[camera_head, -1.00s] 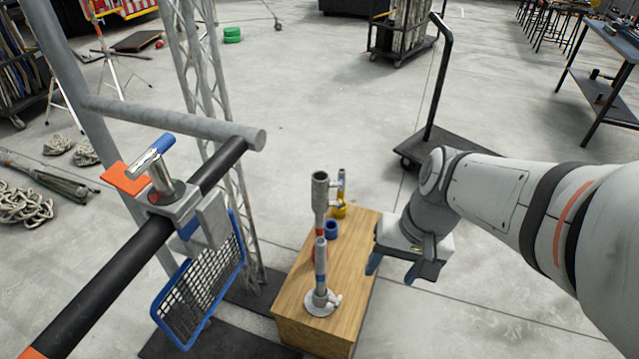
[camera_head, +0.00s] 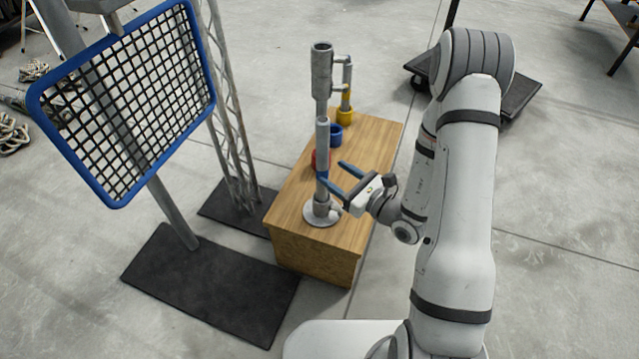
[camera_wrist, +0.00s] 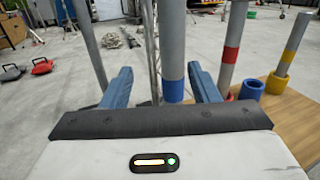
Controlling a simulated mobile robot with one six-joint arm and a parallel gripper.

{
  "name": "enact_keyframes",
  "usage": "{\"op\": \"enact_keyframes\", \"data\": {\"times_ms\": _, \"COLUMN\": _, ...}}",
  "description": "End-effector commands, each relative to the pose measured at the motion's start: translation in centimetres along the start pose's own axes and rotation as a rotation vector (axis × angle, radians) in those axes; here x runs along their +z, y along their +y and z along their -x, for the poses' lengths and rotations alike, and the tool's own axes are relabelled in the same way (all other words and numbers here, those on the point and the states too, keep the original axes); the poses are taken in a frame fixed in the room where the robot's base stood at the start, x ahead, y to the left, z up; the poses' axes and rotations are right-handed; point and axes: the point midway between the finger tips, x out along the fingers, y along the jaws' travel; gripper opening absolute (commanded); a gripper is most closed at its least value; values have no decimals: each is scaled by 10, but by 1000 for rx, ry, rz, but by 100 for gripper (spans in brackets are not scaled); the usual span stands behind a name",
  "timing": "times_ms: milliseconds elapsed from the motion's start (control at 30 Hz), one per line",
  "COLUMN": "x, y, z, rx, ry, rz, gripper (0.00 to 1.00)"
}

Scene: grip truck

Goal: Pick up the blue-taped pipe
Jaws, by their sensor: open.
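The blue-taped pipe (camera_head: 322,145) is a grey upright tube with a blue band near its lower end, standing over a round white base (camera_head: 321,214) on the wooden box. In the wrist view the pipe (camera_wrist: 172,45) stands between my two fingers, closer to the right one, with its blue band at fingertip height. My gripper (camera_head: 334,174) is open and empty, reaching in from the right at the height of the band. Its blue fingers also show in the wrist view (camera_wrist: 160,76). I cannot tell how far the fingertips reach past the pipe.
The wooden box (camera_head: 290,210) also carries a red-banded pipe (camera_wrist: 232,45), a yellow-banded pipe (camera_wrist: 294,45) and a blue ring holder (camera_head: 336,134). A blue-framed mesh panel (camera_head: 130,100) stands at the left, above a black base plate (camera_head: 210,285). A lattice truss (camera_head: 230,120) rises behind.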

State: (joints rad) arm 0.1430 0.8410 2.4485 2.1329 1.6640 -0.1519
Motion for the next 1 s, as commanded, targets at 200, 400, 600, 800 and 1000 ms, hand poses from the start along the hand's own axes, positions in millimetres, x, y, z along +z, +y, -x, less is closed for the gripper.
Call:
{"op": "enact_keyframes", "data": {"times_ms": 200, "x": -35, "y": -16, "z": 1, "rx": -107, "ry": 15, "rz": -25, "gripper": 55}}
{"op": "enact_keyframes", "data": {"times_ms": 400, "x": -34, "y": -17, "z": -21, "rx": -108, "ry": 14, "rz": -24, "gripper": 55}}
{"op": "enact_keyframes", "data": {"times_ms": 600, "x": -34, "y": -14, "z": -50, "rx": -105, "ry": 13, "rz": -23, "gripper": 55}}
{"op": "enact_keyframes", "data": {"times_ms": 800, "x": -32, "y": -17, "z": -70, "rx": -108, "ry": 15, "rz": -26, "gripper": 55}}
{"op": "enact_keyframes", "data": {"times_ms": 1000, "x": -31, "y": -17, "z": -72, "rx": -109, "ry": 15, "rz": -27, "gripper": 55}}
